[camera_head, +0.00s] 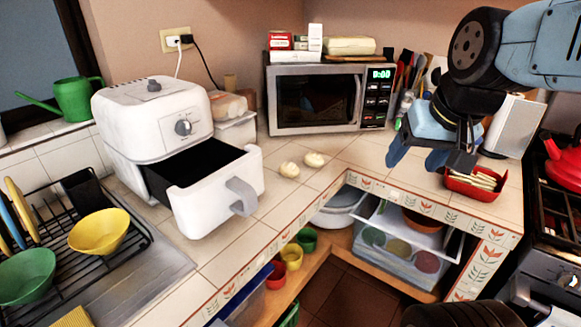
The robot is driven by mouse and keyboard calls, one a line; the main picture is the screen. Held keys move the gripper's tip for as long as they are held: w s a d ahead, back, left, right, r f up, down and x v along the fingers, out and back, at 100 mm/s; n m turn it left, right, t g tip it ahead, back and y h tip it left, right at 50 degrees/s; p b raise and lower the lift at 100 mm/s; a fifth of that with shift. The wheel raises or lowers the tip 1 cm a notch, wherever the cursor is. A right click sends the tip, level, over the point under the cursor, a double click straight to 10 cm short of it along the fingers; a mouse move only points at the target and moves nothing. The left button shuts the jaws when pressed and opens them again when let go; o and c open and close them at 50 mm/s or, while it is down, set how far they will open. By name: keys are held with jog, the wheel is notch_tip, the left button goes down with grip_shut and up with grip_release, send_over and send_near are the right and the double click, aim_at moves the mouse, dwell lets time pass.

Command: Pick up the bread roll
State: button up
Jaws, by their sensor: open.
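A white air fryer with its drawer (205,195) pulled out stands left of the rolls. A microwave (317,98) stands behind them. A red tray (475,186) of sticks sits below my arm.

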jog(key=shift+o, duration=1.4)
jog(key=w+a+f+m+g+y, duration=0.3)
jog(key=w+a+f+m+y, duration=0.2)
jog(key=a, duration=0.3)
jog(key=shift+w+f, duration=0.2)
jog(key=shift+w, duration=0.2)
jog(key=m+t+y, duration=0.5)
jog(key=m+t, duration=0.1)
jog(key=m, duration=1.4)
send_near(296, 169)
jog(key=shift+s+d+r, duration=0.1)
jog(key=shift+d+r, duration=0.15)
jog(key=shift+d, duration=0.15)
jog(key=shift+f, duration=0.15)
jog(key=x, duration=0.8)
jog(key=shift+w+f, duration=0.1)
jog(key=shift+w, duration=0.1)
jog(key=shift+s+x, duration=0.25)
jog(key=shift+x, duration=2.5)
jog(key=shift+a, duration=0.15)
jog(key=c, duration=1.1)
